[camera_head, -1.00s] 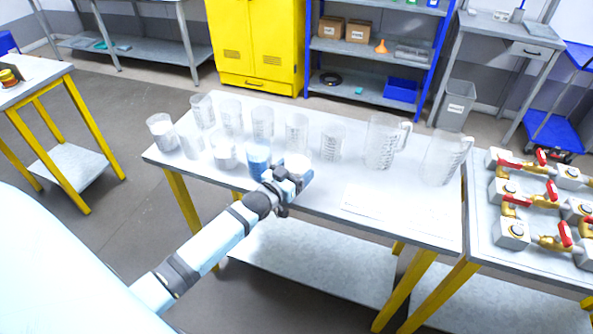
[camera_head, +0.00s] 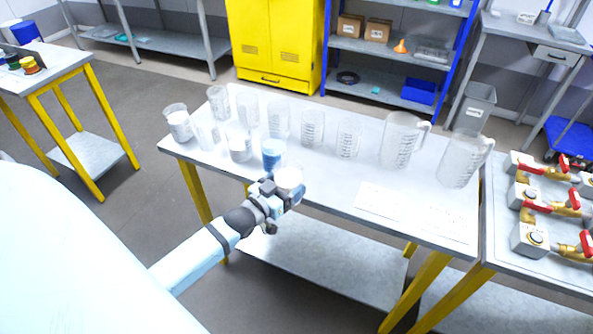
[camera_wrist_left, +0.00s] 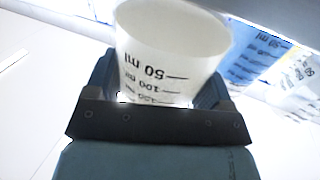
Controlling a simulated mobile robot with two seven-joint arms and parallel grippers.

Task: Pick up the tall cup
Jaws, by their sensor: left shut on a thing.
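My left gripper (camera_head: 284,190) is shut on a translucent graduated cup (camera_head: 289,178) at the front edge of the white table (camera_head: 330,190). In the left wrist view the cup (camera_wrist_left: 172,45) stands between the fingers (camera_wrist_left: 160,95), its wide mouth toward the top of the picture and black ml marks on its wall. Its lower part is hidden by the gripper. I cannot tell for sure whether it is clear of the tabletop. A cup with blue content (camera_head: 273,152) stands just behind it. My right gripper is not in view.
Several clear cups and beakers stand behind and left, such as one with white content (camera_head: 178,122). Two large handled jugs (camera_head: 400,140) (camera_head: 462,158) stand right. A paper sheet (camera_head: 400,208) lies on the front right. Valves with red handles (camera_head: 545,200) are on the adjoining table.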

